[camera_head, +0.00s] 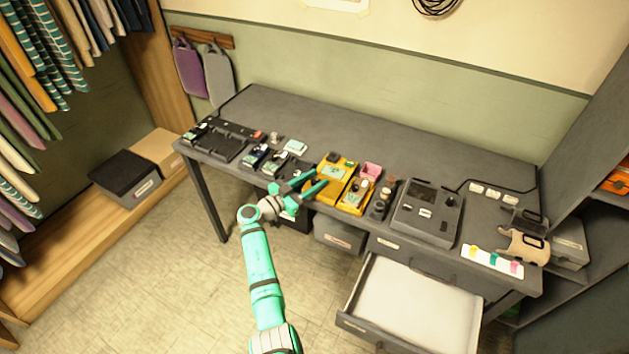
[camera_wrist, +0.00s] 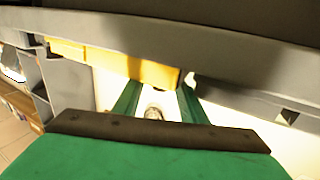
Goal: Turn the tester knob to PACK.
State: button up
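The tester appears to be the dark grey box (camera_head: 427,212) on the right half of the desk, with a screen and a small round knob (camera_head: 450,201) on its upper right. The knob's setting and any PACK label are too small to read. My gripper (camera_head: 314,182) is at the desk's front edge by the yellow trays, well left of the tester. Its two green fingers are apart, and nothing is clearly held. In the wrist view the open fingers (camera_wrist: 157,90) point towards a yellow edge (camera_wrist: 152,73); the tester cannot be made out there.
Yellow trays (camera_head: 323,190) hold small items on the grey desk (camera_head: 300,112). An open drawer (camera_head: 415,305) juts out below the tester. A strip with coloured tabs (camera_head: 492,262) lies right of it. The desk's back is clear. Clothes hang at left; shelves stand at right.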

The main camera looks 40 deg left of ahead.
jog(key=shift+s, duration=0.1)
jog(key=s, duration=1)
jog(key=shift+s+a, duration=0.3)
jog(key=shift+a, duration=0.15)
jog(key=shift+w, duration=0.1)
